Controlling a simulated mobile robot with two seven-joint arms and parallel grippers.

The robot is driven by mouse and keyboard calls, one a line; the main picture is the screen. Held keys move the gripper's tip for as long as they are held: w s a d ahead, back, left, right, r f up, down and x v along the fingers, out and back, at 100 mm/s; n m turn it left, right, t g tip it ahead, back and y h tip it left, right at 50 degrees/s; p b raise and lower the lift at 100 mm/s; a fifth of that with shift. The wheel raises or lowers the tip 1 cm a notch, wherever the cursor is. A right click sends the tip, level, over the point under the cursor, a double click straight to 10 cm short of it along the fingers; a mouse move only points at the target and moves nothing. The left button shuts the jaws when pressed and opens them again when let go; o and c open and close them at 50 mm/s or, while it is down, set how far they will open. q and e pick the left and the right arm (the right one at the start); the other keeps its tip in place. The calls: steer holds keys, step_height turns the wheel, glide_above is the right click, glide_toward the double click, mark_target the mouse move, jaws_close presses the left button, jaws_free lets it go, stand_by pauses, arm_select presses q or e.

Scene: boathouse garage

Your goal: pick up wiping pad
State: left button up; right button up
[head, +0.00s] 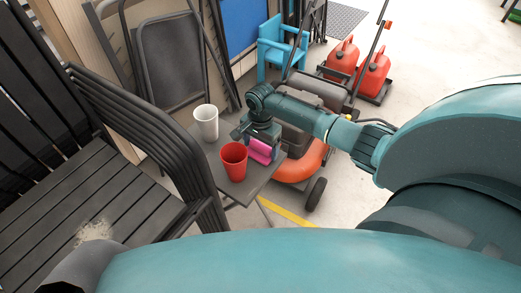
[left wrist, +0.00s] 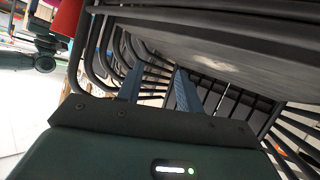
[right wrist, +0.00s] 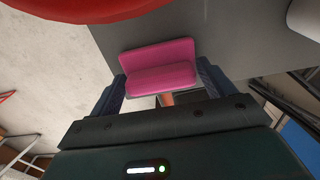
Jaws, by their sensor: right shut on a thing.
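The pink wiping pad (head: 260,150) is at the right edge of the small grey side table (head: 262,178). In the right wrist view the pad (right wrist: 160,66) sits between the fingertips. My right gripper (head: 264,141) is shut on it; in the right wrist view the gripper (right wrist: 162,88) has a finger on each side of the pad. I cannot tell whether the pad still touches the table.
A red cup (head: 234,161) stands close left of the pad, and a white cup (head: 206,122) behind it. The black chair (head: 60,200) has a pale smudge (head: 95,232) on its seat. An orange lawn mower (head: 300,165) stands right beside the table. Red fuel cans (head: 372,75) are farther back.

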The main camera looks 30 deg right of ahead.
steer(key=shift+c, duration=1.4)
step_height(320, 180, up, 10)
steer(key=shift+r+p, duration=0.1)
steer(key=shift+p, duration=1)
